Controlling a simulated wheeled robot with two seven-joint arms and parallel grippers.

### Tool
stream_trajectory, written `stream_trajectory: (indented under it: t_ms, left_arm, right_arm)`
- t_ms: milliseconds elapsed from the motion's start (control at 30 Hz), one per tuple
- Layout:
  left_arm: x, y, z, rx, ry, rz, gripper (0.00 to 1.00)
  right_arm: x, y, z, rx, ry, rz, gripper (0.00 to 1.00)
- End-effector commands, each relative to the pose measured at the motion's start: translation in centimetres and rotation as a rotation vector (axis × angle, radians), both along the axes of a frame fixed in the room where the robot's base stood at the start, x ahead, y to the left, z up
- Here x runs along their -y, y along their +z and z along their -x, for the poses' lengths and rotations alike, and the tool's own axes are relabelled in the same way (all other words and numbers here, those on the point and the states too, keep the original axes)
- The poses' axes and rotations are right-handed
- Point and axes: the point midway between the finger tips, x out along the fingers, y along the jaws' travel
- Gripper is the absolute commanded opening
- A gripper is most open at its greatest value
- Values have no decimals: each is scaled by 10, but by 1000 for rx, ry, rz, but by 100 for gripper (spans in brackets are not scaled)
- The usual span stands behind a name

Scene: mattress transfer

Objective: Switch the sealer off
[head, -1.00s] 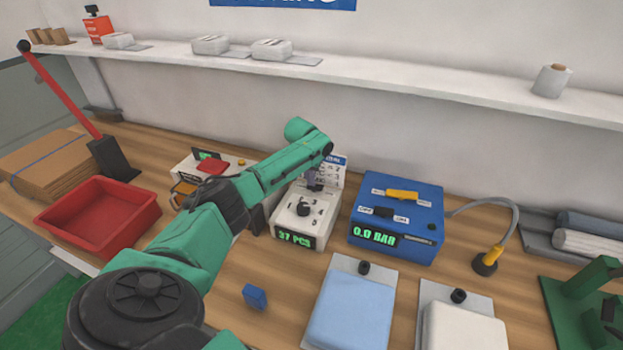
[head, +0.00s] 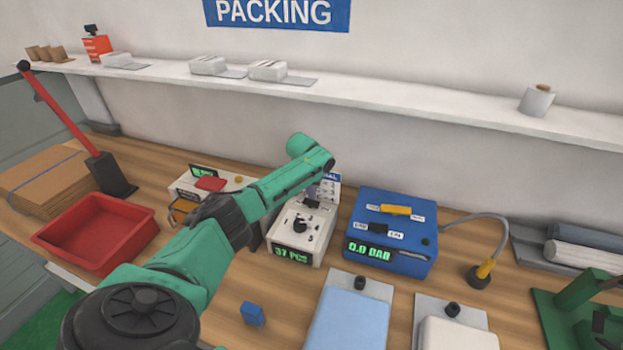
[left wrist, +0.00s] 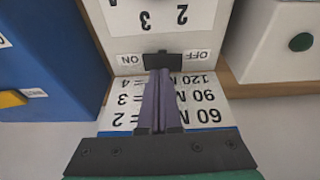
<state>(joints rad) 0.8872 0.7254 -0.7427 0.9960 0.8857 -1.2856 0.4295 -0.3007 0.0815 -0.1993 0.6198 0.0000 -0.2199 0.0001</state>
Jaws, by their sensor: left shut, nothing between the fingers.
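The sealer (head: 300,228), a white box with a black dial and a green display, stands at the middle back of the table. In the left wrist view its white face (left wrist: 150,30) shows upside down, with a black switch (left wrist: 163,61) between the ON and OFF labels. Which way the switch is set I cannot tell. My left gripper (left wrist: 160,76) is shut and empty, its fingertips at or very near the switch; contact is unclear. My right gripper is not in view.
A blue machine (head: 390,225) reading about 0.0 BAR stands close to the right. A printed card (head: 330,188) stands behind the sealer. A white machine with a red pad (head: 210,184), a red tray (head: 95,238) and a blue block (head: 252,313) are left or in front.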

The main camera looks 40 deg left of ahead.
Motion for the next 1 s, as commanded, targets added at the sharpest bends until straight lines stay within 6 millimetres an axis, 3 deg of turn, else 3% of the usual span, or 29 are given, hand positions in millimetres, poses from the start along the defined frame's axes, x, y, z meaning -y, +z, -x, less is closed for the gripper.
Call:
stream_trajectory:
  t_ms: [33, 133, 200, 533, 900, 1000]
  left_arm:
    - [0, 21, 0, 0, 0, 1, 0]
    - [0, 41, 2, -1, 0, 3, 0]
    - [2, 47, 6, 2, -2, 1, 0]
    - [12, 112, 24, 2, -1, 1, 0]
    - [13, 122, 26, 0, 0, 1, 0]
    - [13, 117, 26, -1, -1, -6, 0]
  right_arm:
    - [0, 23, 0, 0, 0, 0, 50]
    - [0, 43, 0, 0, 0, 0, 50]
    - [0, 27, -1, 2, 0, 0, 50]
    - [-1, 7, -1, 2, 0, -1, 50]
    - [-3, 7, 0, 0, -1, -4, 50]
    - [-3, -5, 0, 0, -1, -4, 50]
